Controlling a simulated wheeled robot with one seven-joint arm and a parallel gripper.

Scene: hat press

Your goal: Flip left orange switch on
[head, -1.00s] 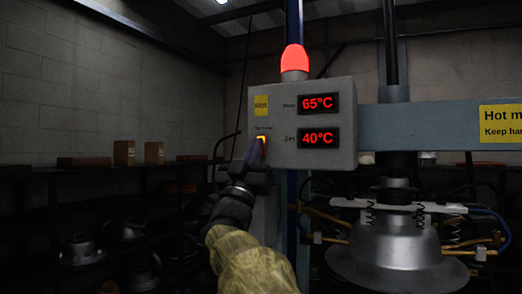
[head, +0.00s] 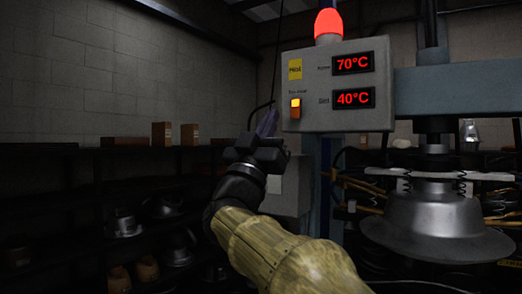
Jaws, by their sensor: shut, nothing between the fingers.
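The orange switch (head: 295,108) sits at the lower left of the grey control box (head: 350,120) and glows orange-yellow. Its rocker position is too small to tell. My gripper (head: 268,122) is below and to the left of the switch, apart from it in the picture. Its fingers look closed together and hold nothing. The upper display (head: 353,63) on the box reads 70°C and the lower display (head: 353,98) reads 40°C.
A red lamp (head: 329,22) glows on top of the box. The metal hat press (head: 435,225) stands at the right, with hoses around it. Dark shelves (head: 80,200) with hat forms and small boxes are at the left.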

